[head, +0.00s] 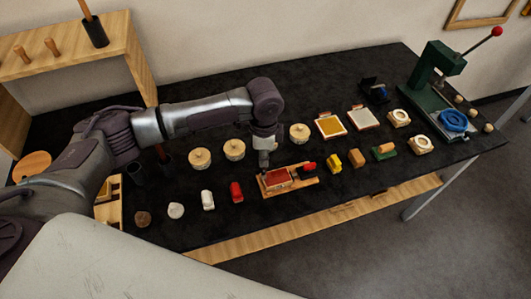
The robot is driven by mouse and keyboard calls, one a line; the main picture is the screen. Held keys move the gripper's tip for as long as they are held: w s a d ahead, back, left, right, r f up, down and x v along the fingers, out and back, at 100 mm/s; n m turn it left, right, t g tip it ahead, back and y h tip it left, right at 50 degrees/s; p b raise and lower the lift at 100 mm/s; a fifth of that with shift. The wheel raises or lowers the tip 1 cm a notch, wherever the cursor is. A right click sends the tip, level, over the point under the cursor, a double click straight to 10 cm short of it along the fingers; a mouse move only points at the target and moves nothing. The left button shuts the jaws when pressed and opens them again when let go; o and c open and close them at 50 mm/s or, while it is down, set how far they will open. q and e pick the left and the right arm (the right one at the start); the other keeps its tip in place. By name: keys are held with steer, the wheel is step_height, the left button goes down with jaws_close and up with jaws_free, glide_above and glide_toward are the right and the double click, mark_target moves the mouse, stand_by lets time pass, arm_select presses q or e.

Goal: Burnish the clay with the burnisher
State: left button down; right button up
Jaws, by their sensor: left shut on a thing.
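A red clay surface (276,177) lies in a small wooden holder (288,187) with a red part (309,168) at its right end, near the middle of the black table. My left gripper (264,150) points down just above the back left of the red clay. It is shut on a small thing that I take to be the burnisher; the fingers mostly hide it. A small dark tip seems to reach down to the clay's edge, but I cannot tell whether it touches. My right gripper is not in view.
Round pale lidded pots (234,150) stand behind the holder. Small blocks, a red one (236,191) and a yellow one (333,161), flank it. A green press (434,75) stands at the far right, a wooden shelf (75,52) at the left.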

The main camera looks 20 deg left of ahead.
arm_select(q)
steer(key=r+p, duration=0.4)
steer(key=r, duration=0.1)
steer(key=shift+w+d, duration=0.25)
steer(key=shift+d, duration=0.05)
steer(key=shift+r, duration=0.85)
steer(key=shift+s+r, duration=0.1)
steer(key=shift+r, duration=0.05)
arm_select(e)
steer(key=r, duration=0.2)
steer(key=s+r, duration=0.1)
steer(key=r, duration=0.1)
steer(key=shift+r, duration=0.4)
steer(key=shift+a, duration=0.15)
